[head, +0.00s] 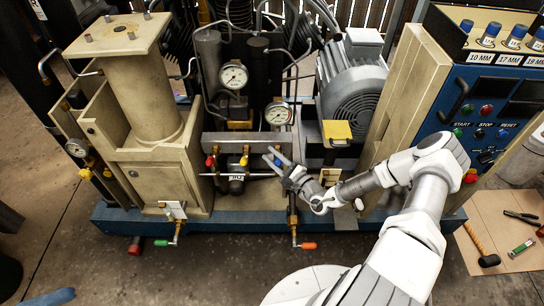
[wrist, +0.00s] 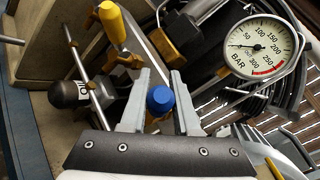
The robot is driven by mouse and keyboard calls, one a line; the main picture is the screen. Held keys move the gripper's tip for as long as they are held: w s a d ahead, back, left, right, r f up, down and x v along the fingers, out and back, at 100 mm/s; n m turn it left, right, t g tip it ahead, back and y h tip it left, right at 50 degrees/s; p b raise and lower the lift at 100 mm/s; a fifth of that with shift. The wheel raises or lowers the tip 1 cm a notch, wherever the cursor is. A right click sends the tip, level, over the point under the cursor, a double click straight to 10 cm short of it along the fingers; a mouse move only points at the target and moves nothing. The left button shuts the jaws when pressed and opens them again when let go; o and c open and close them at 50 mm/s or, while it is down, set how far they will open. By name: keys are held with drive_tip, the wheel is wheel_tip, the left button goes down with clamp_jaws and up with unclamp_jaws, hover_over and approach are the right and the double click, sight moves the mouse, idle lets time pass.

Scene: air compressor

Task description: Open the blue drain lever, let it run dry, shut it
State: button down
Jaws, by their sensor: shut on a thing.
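The blue drain lever shows as a round blue knob (wrist: 160,99) between the two fingers of my gripper (wrist: 160,92) in the wrist view. My gripper is shut on it. In the head view my gripper (head: 281,163) reaches in from the right to the front of the compressor, and the blue knob (head: 278,162) shows small at its fingertips. The lever's stem and valve body are mostly hidden by the fingers. Whether the valve is open or shut, and whether anything runs out, I cannot tell.
A yellow lever (head: 244,160) and a red knob (head: 210,161) sit left of my gripper. Two pressure gauges (head: 233,76) stand behind; one shows in the wrist view (wrist: 262,47). Green (head: 161,242) and orange (head: 308,245) handles hang low in front. A motor (head: 350,80) stands right.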

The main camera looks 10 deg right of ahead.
drive_tip(key=shift+f, duration=0.1)
idle(0.3)
drive_tip(key=shift+s+a+f+n+t+y+b, duration=0.2)
drive_tip(key=shift+f+n+y+b, duration=0.5)
drive_tip(key=shift+n+y+b, duration=1.5)
drive_tip(key=shift+s+d+f+n+t+y+b, duration=0.25)
drive_tip(key=shift+f+n+y+b, duration=0.5)
drive_tip(key=shift+n+y+b, duration=1.45)
drive_tip(key=shift+s+a+f+n+t+y+b, duration=0.2)
drive_tip(key=shift+f+n+y+b, duration=0.8)
drive_tip(key=shift+n, duration=2.1)
drive_tip(key=shift+s+r+n+g+y, duration=0.1)
drive_tip(key=shift+r+n+g+y, duration=0.15)
drive_tip(key=shift+n+g+y, duration=0.45)
drive_tip(key=shift+t, duration=0.25)
drive_tip(key=c, duration=0.7)
unclamp_jaws()
drive_tip(key=shift+o, duration=0.2)
drive_tip(key=shift+m, duration=0.3)
